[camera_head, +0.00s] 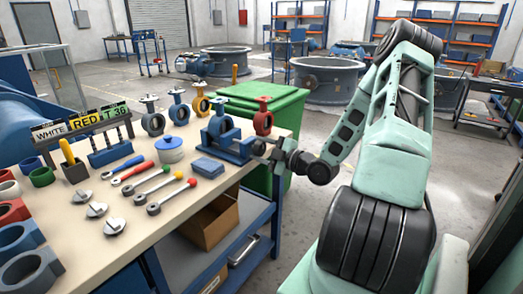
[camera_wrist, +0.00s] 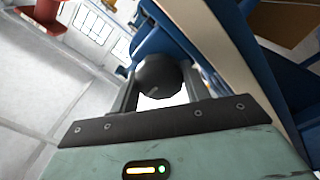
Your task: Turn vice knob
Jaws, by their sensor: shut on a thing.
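A blue vice (camera_head: 228,143) stands at the right edge of the workbench. Its dark round knob (camera_head: 258,148) sticks out past the edge toward my arm. My gripper (camera_head: 267,152) is at the knob, coming from the right. In the wrist view the dark grey, rounded knob (camera_wrist: 160,76) sits between the two fingers of my gripper (camera_wrist: 160,82), which are shut on it. Blue vice parts (camera_wrist: 160,42) show behind the knob there. The fingers' exact contact is hard to see in the head view.
The workbench (camera_head: 128,216) holds wrenches, rings, a white-and-blue pot (camera_head: 170,150) and several small valves. A red valve (camera_head: 263,117) stands just behind the vice. A green bin (camera_head: 284,98) is beyond the bench. A cardboard box (camera_head: 208,222) is on the shelf below.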

